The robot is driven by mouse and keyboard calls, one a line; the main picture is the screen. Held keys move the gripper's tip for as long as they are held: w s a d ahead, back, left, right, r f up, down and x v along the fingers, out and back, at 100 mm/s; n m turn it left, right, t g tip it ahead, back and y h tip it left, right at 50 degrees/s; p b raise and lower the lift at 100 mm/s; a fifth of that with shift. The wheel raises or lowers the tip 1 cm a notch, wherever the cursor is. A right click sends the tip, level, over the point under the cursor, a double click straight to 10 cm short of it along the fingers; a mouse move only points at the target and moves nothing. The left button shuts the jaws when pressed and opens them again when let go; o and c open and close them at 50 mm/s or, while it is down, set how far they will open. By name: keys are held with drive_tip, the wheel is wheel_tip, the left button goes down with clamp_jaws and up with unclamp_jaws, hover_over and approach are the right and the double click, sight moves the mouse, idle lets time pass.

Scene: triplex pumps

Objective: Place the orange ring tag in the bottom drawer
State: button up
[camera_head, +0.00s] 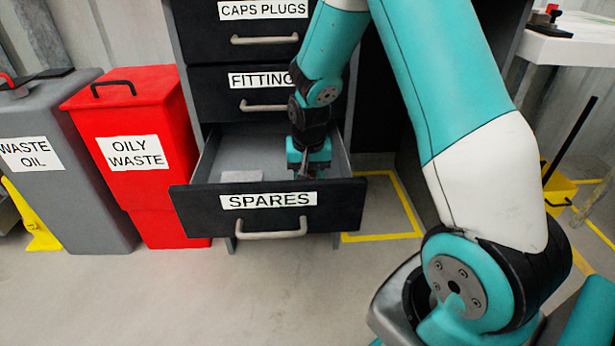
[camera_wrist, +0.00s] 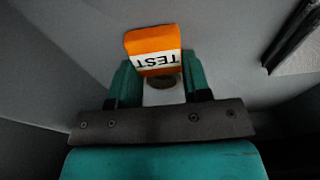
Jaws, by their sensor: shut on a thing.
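The bottom drawer (camera_head: 190,205), labelled SPARES, is pulled open. My gripper (camera_head: 308,172) reaches down into the right part of the drawer, behind its front panel. In the wrist view my gripper (camera_wrist: 160,85) is shut on the orange tag (camera_wrist: 150,42), which has a white band reading TEST. A small dark round part shows between the fingers below the tag; I cannot tell whether it is the tag's ring. The tag is hidden in the head view. Grey drawer surfaces surround it in the wrist view; I cannot tell whether it touches the drawer floor.
A pale flat block (camera_head: 241,176) lies in the drawer left of my gripper. The FITTINGS drawer (camera_head: 225,95) above is shut. A red OILY WASTE bin (camera_head: 150,190) and a grey WASTE OIL bin (camera_head: 85,200) stand left. The floor in front is clear.

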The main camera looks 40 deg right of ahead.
drive_tip(key=o, duration=0.9)
drive_tip(key=shift+o, duration=0.2)
wheel_tip(320, 180, up, 12)
drive_tip(key=s+a+p, duration=0.1)
drive_tip(key=p, duration=0.5)
drive_tip(key=s+a+r+n+y, duration=0.1)
drive_tip(key=s+a+r+n, duration=0.25)
drive_tip(key=a, duration=0.25)
drive_tip(key=s+a+r+n+y, duration=0.2)
drive_tip(key=s+a+r, duration=0.2)
drive_tip(key=a, duration=0.2)
drive_tip(key=s+a+r+n+y, duration=0.1)
drive_tip(key=s+a+r+n, duration=0.1)
drive_tip(key=s+a+n, duration=0.2)
drive_tip(key=s+a+r+n+g+y, duration=0.1)
drive_tip(key=s+a+r+n, duration=0.2)
drive_tip(key=s, duration=0.7)
drive_tip(key=a+n, duration=0.1)
drive_tip(key=a, duration=0.1)
drive_tip(key=shift+s+a+r, duration=0.3)
drive_tip(key=shift+s, duration=0.05)
drive_tip(key=shift+n, duration=0.25)
